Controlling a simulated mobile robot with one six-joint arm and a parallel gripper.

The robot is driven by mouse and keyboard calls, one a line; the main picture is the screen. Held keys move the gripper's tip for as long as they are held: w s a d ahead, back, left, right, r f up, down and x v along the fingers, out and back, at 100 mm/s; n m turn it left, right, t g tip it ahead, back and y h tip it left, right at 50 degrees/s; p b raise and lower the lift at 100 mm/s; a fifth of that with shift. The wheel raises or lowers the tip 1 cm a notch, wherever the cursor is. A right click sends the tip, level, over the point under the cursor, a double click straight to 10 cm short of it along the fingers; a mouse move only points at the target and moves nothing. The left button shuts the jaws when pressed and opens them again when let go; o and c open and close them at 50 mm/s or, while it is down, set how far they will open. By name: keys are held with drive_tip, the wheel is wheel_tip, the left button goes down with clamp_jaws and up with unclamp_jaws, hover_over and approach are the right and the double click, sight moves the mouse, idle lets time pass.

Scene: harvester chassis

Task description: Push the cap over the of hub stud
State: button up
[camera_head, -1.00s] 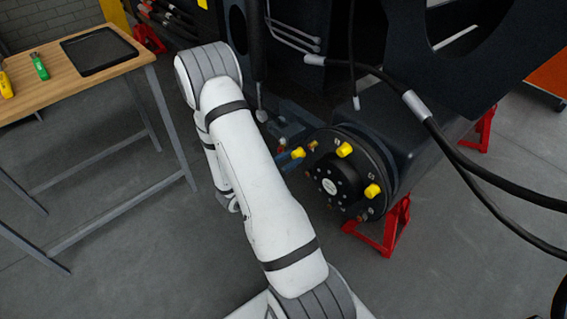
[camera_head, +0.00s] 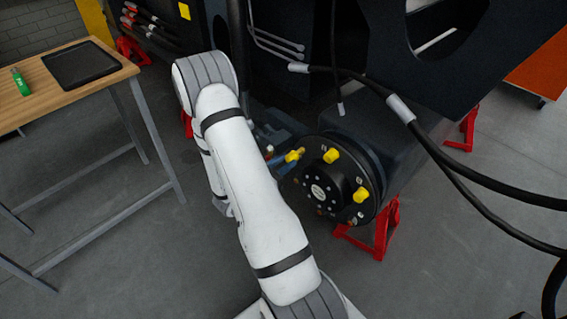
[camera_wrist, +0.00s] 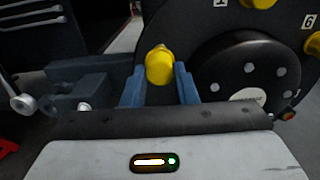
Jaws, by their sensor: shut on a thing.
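The hub (camera_head: 335,180) is a dark round disc with a raised black centre, and the wrist view shows that centre (camera_wrist: 248,78) at right. My gripper (camera_wrist: 160,80) is shut on a yellow cap (camera_wrist: 159,66), with one blue-grey finger on each side. A stud tip shows just beyond the held cap, in front of the hub face; I cannot tell how far the cap is over it. In the head view the held cap (camera_head: 293,156) is at the hub's upper left. Other yellow caps sit on the hub, at its top (camera_head: 331,156) and right (camera_head: 361,195).
A red stand (camera_head: 380,232) is under the chassis (camera_head: 400,80). Black hoses (camera_head: 440,150) hang at right. A wooden table (camera_head: 110,62) with a black tray (camera_head: 80,64) and a green item (camera_head: 20,82) stands at left. The grey floor between is clear.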

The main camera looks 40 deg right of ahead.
drive_tip(key=shift+d, duration=0.2)
drive_tip(key=shift+w+d, duration=0.1)
drive_tip(key=shift+d, duration=1.35)
drive_tip(key=o, duration=0.9)
drive_tip(key=shift+c, duration=0.2)
drive_tip(key=shift+s+a, duration=0.2)
drive_tip(key=shift+a, duration=2.25)
